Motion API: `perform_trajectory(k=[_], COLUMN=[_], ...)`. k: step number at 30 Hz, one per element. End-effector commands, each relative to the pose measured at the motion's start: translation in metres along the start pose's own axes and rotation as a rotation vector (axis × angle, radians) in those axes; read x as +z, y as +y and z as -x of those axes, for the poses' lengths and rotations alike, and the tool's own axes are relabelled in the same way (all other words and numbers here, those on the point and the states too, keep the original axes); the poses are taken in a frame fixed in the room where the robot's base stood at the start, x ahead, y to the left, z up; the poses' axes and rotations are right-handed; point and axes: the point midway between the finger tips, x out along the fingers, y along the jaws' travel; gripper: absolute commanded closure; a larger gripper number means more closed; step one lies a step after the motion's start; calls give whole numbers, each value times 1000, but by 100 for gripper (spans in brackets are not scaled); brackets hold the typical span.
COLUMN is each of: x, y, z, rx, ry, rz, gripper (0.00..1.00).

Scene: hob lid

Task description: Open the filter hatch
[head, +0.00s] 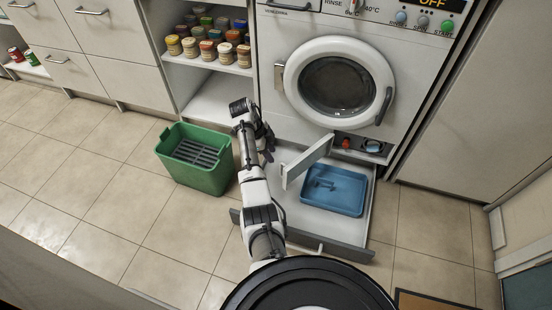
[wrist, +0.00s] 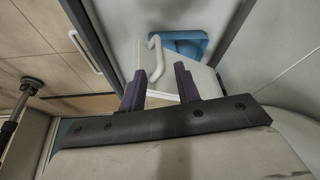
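The filter hatch (head: 308,160) is a pale flap low on the washing machine front. It stands swung outward, and the recess (head: 362,147) beside it shows a red part and a round bluish cap. My gripper (head: 267,152) is low at the left of the flap, partly hidden by my arm. In the wrist view my gripper (wrist: 160,78) has its two dark purple fingers apart, with nothing visibly clamped between them. A pale panel, apparently the hatch (wrist: 171,80), lies beyond the fingers with a white curved bar (wrist: 156,58) by it. Contact cannot be told.
The drawer (head: 345,249) below the machine is pulled out and holds a blue tray (head: 335,190). A green bin (head: 207,178) stands left of my arm. Shelves with jars (head: 210,45) are behind it. Floor at the left is free.

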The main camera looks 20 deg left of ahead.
Motion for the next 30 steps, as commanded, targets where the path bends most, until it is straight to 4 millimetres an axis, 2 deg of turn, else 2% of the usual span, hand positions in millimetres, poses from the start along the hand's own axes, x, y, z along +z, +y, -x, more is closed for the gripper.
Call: perform_trajectory(k=[3,7,25,28,30], x=[-1,-1,0,4,11], y=[-1,0,-2,-16,-35], z=[19,28,31,47,72], rx=[-2,1,-10,-99,-231], ry=[0,0,-2,-22,-45], rz=[-1,-1,4,52,125], gripper=[68,68,68,68,68])
